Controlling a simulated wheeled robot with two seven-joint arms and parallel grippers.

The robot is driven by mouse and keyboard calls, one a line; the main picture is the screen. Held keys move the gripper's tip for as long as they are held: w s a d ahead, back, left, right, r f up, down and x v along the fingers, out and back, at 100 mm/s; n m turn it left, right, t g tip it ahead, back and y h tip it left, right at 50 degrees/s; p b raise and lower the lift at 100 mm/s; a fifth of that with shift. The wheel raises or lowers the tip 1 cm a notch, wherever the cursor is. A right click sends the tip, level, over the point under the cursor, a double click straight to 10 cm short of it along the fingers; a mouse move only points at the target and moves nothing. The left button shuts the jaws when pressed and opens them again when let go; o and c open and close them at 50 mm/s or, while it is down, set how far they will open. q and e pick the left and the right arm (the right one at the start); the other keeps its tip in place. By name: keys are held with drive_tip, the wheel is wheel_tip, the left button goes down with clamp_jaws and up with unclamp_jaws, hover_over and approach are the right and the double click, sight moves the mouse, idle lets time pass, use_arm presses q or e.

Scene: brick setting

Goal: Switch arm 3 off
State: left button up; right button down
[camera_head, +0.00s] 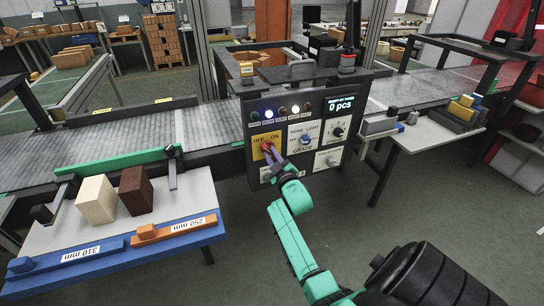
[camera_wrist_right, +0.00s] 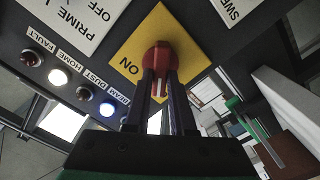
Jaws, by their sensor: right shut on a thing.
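The control panel (camera_head: 345,98) stands in the middle of the head view, with a yellow OFF/ON plate (camera_head: 279,136) at its left. A red rotary knob (camera_wrist_right: 160,57) sits on this plate, beside the word ON in the wrist view. My right gripper (camera_head: 268,153) reaches up to the knob from below and is shut on it. Its two dark fingers lie on either side of the red knob in the wrist view. The fingers hide part of the knob and the OFF word in the wrist view. I read no "arm 3" label. My left gripper is not in view.
A conveyor (camera_head: 110,136) runs behind. Two blocks (camera_head: 96,199) stand on the left table.

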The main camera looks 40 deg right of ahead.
drive_tip(key=shift+n, duration=0.6)
drive_tip(key=c, duration=0.8)
unclamp_jaws()
drive_tip(key=shift+o, duration=0.2)
drive_tip(key=b+v, duration=0.1)
drive_tip(key=v, duration=1.3)
drive_tip(key=shift+s, duration=0.2)
drive_tip(key=shift+a, duration=0.1)
